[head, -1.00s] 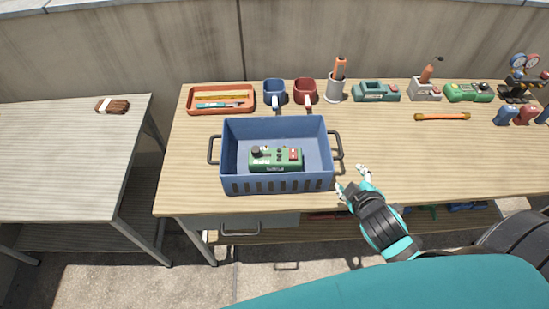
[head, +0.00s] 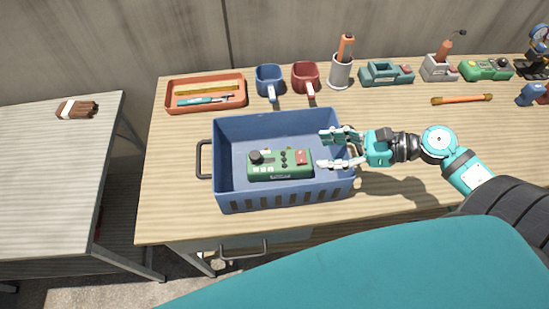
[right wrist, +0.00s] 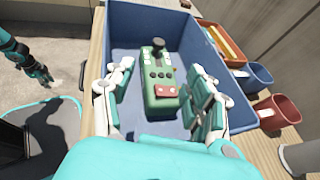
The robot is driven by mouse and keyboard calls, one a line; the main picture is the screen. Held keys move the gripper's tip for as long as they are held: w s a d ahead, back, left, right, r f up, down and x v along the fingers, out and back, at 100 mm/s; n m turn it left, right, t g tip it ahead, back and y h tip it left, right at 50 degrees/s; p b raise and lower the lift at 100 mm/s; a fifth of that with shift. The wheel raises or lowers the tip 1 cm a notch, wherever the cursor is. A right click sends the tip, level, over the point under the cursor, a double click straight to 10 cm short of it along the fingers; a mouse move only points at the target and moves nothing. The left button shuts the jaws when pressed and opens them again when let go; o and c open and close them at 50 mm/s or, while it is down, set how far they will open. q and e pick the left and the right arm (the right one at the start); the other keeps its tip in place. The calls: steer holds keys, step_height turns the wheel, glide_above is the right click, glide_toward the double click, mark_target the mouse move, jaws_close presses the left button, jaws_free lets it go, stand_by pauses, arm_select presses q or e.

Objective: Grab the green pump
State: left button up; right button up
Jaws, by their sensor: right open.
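The green pump (head: 280,164), with a black knob and a red button, lies in a blue crate (head: 284,196) on the wooden bench. It also shows in the right wrist view (right wrist: 161,92), between my right fingers but ahead of them. My right gripper (head: 322,149) is open and empty, its fingers over the right side of the crate and pointing at the pump's red-button end. A gap shows between fingers and pump. My left gripper (right wrist: 40,74) shows small at the left of the right wrist view, away from the crate; its jaws are unclear.
Behind the crate stand an orange tray (head: 170,107), a blue mug (head: 269,80), a red mug (head: 305,77) and a grey holder (head: 341,72). Teal (head: 386,74) and green devices (head: 486,69) stand back right. A second table (head: 50,160) is at left. The crate's walls surround the pump.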

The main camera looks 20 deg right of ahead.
steer(key=p, duration=0.3)
glide_toward(260, 155)
steer(key=x, duration=0.4)
steer(key=shift+s+a, duration=0.1)
steer(key=shift+s, duration=0.05)
steer(key=shift+w+a+f, duration=0.15)
steer(key=shift+w+a, duration=0.1)
steer(key=shift+a, duration=0.1)
steer(key=p+x, duration=0.2)
steer(key=x, duration=0.3)
steer(key=shift+w+d, duration=0.1)
steer(key=shift+d, duration=0.05)
arm_select(q)
steer(key=r, duration=0.2)
steer(key=s+r, duration=0.1)
steer(key=r, duration=0.1)
steer(key=shift+s+r, duration=0.1)
steer(key=shift+r, duration=0.25)
arm_select(e)
steer(key=c, duration=0.3)
arm_select(q)
steer(key=shift+s, duration=0.15)
arm_select(e)
jaws_close()
